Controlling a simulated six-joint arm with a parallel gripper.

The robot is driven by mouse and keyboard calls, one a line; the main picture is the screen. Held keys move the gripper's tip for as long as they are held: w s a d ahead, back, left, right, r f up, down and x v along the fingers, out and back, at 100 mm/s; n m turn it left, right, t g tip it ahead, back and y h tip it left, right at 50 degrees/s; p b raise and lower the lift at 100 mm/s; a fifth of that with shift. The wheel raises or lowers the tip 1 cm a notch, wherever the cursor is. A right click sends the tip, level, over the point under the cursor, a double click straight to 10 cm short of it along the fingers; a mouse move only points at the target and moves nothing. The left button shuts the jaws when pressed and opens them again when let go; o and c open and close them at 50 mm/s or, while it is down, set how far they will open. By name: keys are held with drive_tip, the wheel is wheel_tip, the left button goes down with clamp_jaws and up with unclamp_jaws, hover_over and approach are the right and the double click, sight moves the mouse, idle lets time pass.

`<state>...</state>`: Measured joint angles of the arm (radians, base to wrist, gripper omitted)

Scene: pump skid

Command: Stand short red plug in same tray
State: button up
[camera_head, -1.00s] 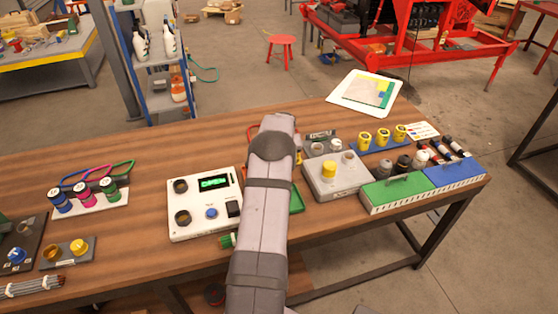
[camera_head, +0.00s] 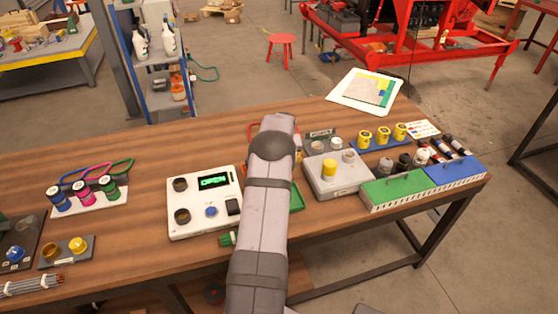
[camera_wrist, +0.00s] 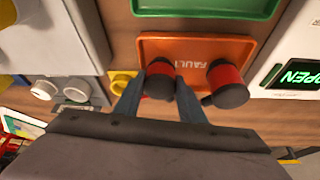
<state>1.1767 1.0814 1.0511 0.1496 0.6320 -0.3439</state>
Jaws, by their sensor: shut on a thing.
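In the wrist view my gripper (camera_wrist: 162,88) is shut on a red plug with a black end (camera_wrist: 160,78), over the orange tray marked FAULT (camera_wrist: 195,42). Whether this plug touches the tray floor I cannot tell. A second red plug with black ends (camera_wrist: 227,84) is just right of the gripper, at the tray's near right side; it appears tilted and looks longer. In the head view my own arm hides the gripper, both plugs and most of the orange tray.
A green tray (camera_wrist: 203,8) lies beside the orange one. The white panel with the OPEN display (camera_head: 206,208) is close on one side, the grey box with a yellow knob (camera_head: 341,184) on the other. A yellow part (camera_wrist: 121,80) is near the left finger.

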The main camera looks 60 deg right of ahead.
drive_tip(key=o, duration=1.2)
drive_tip(key=shift+o, duration=0.2)
drive_tip(key=shift+r, duration=0.1)
drive_tip(key=b+v, duration=0.2)
drive_tip(key=v, duration=0.5)
drive_tip(key=shift+s+a, duration=0.1)
